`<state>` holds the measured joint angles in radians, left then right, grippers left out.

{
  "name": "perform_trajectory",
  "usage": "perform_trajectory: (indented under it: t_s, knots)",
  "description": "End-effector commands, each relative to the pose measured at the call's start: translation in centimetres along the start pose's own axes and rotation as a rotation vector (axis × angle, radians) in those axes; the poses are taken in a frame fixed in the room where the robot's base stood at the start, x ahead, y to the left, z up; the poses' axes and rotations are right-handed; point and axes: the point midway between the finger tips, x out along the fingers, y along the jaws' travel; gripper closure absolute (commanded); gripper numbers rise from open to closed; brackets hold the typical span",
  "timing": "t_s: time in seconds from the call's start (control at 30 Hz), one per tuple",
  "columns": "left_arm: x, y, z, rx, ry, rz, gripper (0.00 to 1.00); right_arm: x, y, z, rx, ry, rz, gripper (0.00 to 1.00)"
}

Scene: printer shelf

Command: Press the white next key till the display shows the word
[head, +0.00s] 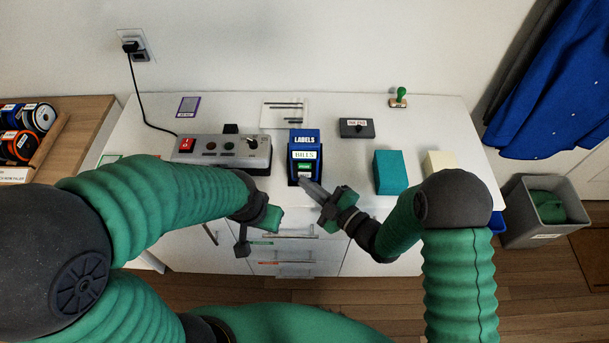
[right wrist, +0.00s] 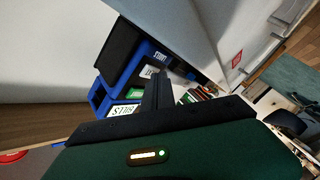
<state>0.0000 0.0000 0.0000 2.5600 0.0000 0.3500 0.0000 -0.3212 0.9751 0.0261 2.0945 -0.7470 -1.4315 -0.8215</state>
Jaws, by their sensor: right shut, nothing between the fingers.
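The blue label machine (head: 296,137), marked LABELS, stands near the table's front edge in the head view. Its display (head: 305,155) reads BILLS. Below the display are a green key (head: 304,167) and a white key (head: 304,176). My right gripper (head: 306,183) is shut and empty, its tips just in front of the white key; I cannot tell whether they touch it.
A grey control box (head: 222,151) with a red switch stands left of the machine. A dark labelled block (head: 356,128), a teal box (head: 390,172), a cream block (head: 438,162) and a green-handled stamp (head: 399,98) are to the right. Drawers are below the front edge.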

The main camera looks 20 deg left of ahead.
Motion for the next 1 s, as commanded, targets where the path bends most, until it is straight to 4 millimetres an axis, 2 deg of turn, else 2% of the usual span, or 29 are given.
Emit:
perform_trajectory:
  t_s: [0.43,0.77,1.0]
  knots:
    - [0.1,0.0,0.0,0.0,0.0,0.0,0.64,0.1,0.1,0.1,-0.001,-0.001,0.002,1.0]
    - [0.0,0.0,0.0,0.0,0.0,0.0,0.64,-1.1,-0.7,-0.7,-0.001,-0.001,0.002,1.0]
    - [0.0,0.0,0.0,0.0,0.0,0.0,0.64,-1.1,-0.8,-0.8,-0.001,0.0,0.002,1.0]
